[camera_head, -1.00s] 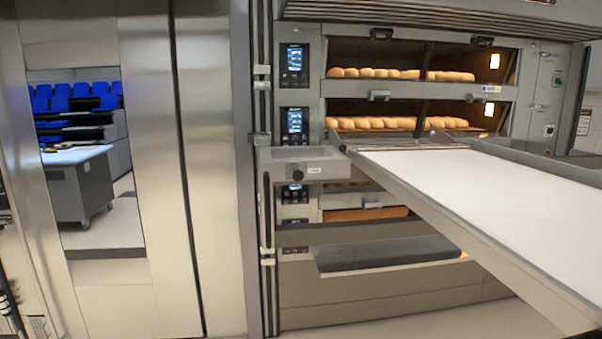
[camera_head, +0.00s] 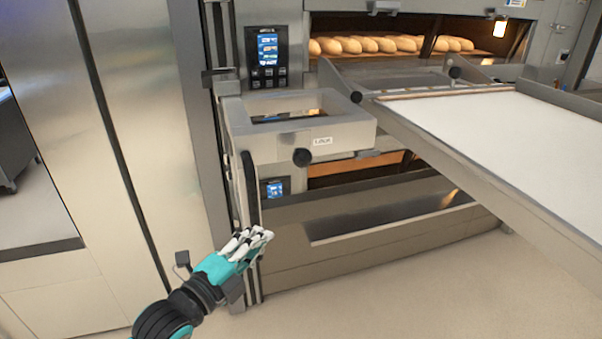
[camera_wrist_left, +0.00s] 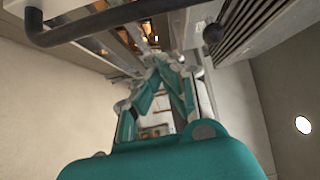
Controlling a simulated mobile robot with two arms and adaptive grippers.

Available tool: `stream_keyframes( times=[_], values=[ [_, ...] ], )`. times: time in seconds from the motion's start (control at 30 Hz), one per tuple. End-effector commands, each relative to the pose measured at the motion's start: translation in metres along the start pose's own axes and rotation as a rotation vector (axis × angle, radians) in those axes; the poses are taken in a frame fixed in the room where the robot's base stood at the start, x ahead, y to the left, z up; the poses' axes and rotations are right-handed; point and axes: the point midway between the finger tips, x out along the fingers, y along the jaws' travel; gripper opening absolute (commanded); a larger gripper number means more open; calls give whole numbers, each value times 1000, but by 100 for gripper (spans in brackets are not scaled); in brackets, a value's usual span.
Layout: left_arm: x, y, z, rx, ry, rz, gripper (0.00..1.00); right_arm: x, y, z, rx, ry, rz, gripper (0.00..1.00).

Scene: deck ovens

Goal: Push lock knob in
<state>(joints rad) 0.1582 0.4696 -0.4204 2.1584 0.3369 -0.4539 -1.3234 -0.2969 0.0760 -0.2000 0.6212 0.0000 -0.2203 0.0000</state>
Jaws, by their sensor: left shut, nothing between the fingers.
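The lock knob (camera_head: 302,157) is a round black knob on the front of a grey bracket frame (camera_head: 355,137). A small white label, which seems to read "Lock", sits just right of it. My left gripper (camera_head: 262,236), teal with pale fingers, is shut and empty. In the head view it shows below and left of the knob, apart from it. In the left wrist view the gripper's fingers (camera_wrist_left: 155,62) meet at their tips. A dark round shape (camera_wrist_left: 212,33) shows at the upper right there; I cannot tell whether it is the knob. My right gripper is not in view.
A loader table with a white surface (camera_head: 480,125) juts out on the right. Behind it is a deck oven with loaves (camera_head: 390,45) inside. A control screen (camera_head: 268,50) is above the bracket. A vertical bar (camera_head: 250,195) stands near my left gripper. The floor in front is clear.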

Motion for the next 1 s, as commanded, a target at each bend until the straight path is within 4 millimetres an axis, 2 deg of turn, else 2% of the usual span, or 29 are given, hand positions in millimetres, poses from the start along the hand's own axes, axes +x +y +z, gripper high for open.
stream_keyframes(
  times=[0.03, 0.1, 0.2, 0.37, 0.77, 1.0],
  values=[
    [-6, -26, -16, 61, 37, -39, 0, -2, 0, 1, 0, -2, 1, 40],
    [-13, -48, -31, 123, 71, -76, 0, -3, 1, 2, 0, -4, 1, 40],
    [-17, -65, -43, 171, 94, -105, 0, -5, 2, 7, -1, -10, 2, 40],
    [-2, -72, -47, 179, 98, -112, 0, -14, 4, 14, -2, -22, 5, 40],
    [80, -82, -56, 174, 98, -111, 0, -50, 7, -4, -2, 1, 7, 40],
    [104, -86, -35, 179, 98, -110, 0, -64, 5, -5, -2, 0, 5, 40]
  ],
)
